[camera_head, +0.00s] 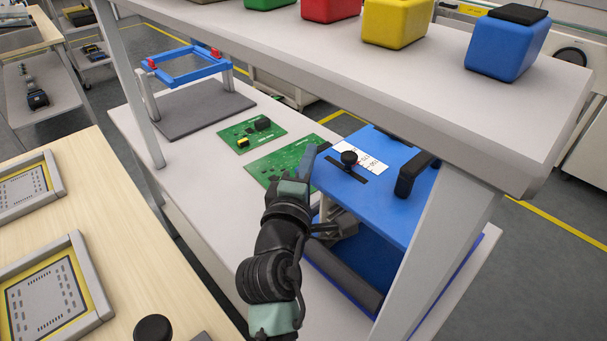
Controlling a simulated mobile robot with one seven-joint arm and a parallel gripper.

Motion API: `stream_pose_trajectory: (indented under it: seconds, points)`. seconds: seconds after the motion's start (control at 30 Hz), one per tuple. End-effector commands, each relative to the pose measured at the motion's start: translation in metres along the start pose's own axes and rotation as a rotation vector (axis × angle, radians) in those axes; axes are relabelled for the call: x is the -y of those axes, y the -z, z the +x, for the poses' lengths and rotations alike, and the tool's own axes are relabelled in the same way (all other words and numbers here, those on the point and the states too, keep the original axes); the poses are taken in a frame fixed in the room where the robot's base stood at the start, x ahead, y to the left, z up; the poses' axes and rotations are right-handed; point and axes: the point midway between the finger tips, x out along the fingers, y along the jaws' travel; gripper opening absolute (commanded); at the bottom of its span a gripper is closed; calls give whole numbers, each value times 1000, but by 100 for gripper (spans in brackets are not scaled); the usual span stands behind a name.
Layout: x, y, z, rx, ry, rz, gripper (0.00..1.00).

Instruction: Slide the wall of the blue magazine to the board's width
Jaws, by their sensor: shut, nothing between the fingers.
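The blue magazine (393,203) stands on the trolley's lower deck, partly under the upper shelf. Its blue top carries a black knob (349,157) in a dark slot, a white printed scale (374,163) and a black handle (412,174). My gripper (330,230) is shut and empty at the magazine's left side, below the level of its top. My arm and the shadow hide much of the inside, so the sliding wall cannot be made out clearly. I cannot tell whether the fingers touch it. Two green boards (251,134) (285,160) lie flat left of the magazine.
The upper shelf (420,100) with several coloured bins (397,22) overhangs the magazine; its slanted support (440,245) stands close at right. A blue frame (187,66) stands at the back left. A wooden table (110,200) with framed panels is at left. Deck around (190,160) is clear.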

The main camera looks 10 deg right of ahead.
Motion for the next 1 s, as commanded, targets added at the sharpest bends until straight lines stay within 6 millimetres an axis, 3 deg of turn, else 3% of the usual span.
stream_pose_trajectory:
  seconds: [0.1,0.2,0.4,1.0]
  points:
    - [0,-1,20,1,-1,1,0]
    - [-1,-19,10,4,3,2,0]
    - [0,-35,4,1,1,1,0]
    - [-3,-47,-3,1,3,1,0]
